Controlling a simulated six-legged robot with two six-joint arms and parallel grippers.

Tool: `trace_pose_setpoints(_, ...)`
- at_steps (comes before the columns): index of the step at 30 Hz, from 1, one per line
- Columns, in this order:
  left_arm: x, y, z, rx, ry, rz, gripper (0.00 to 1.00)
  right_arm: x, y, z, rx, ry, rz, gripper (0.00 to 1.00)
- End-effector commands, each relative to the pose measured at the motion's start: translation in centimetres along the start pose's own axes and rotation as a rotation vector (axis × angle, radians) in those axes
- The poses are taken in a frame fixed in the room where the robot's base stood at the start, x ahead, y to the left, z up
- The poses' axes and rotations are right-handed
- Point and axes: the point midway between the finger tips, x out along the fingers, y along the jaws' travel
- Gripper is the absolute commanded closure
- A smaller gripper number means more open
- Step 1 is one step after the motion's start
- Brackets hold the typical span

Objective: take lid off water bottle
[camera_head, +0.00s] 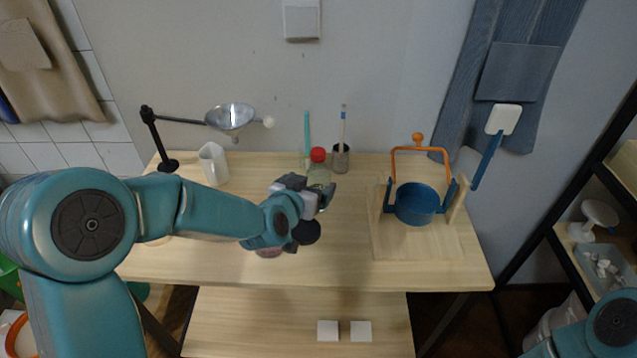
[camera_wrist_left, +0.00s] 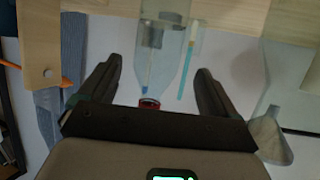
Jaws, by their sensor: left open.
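The water bottle (camera_head: 319,174) is clear and stands upright toward the back middle of the table, with a red lid (camera_head: 318,154) on top. My left gripper (camera_head: 325,197) is just in front of the bottle, and its hand hides the bottle's lower part in the head view. In the left wrist view, which looks upside down, the bottle (camera_wrist_left: 160,38) and its red lid (camera_wrist_left: 149,103) show between the two spread fingers of the gripper (camera_wrist_left: 159,68). The gripper is open and holds nothing. My right gripper is out of view.
A metal cup (camera_head: 340,161) with a brush stands close right of the bottle, and a teal stick (camera_head: 307,132) rises behind it. A funnel (camera_head: 231,117) on a stand and a white pitcher (camera_head: 214,164) are left. A blue pot (camera_head: 416,205) with an orange handle stands right.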

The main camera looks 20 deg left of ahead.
Motion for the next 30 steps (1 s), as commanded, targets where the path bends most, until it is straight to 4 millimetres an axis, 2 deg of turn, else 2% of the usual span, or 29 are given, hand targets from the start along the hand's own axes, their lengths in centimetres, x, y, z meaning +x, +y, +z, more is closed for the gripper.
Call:
trace_pose_setpoints(7,2.3,0.1,-0.1,0.000,-0.001,0.001,0.09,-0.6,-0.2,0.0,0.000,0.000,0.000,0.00)
trace_pose_setpoints(15,6.4,0.3,-0.1,0.000,-0.001,0.000,0.09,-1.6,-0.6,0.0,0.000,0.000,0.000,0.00)
trace_pose_setpoints(23,6.9,0.3,0.0,0.001,0.000,0.001,0.09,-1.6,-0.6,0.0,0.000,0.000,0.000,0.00)
trace_pose_setpoints(24,6.9,0.3,0.0,0.001,0.000,0.001,0.12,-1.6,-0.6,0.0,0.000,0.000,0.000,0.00)
trace_pose_setpoints(26,6.9,0.3,0.0,0.000,0.000,0.000,0.32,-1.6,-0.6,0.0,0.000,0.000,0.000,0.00)
trace_pose_setpoints(27,6.9,0.3,0.0,0.000,0.000,0.000,0.45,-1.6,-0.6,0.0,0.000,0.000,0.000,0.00)
trace_pose_setpoints(30,6.9,0.3,0.0,0.000,0.000,0.000,0.72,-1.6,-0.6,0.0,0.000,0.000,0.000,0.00)
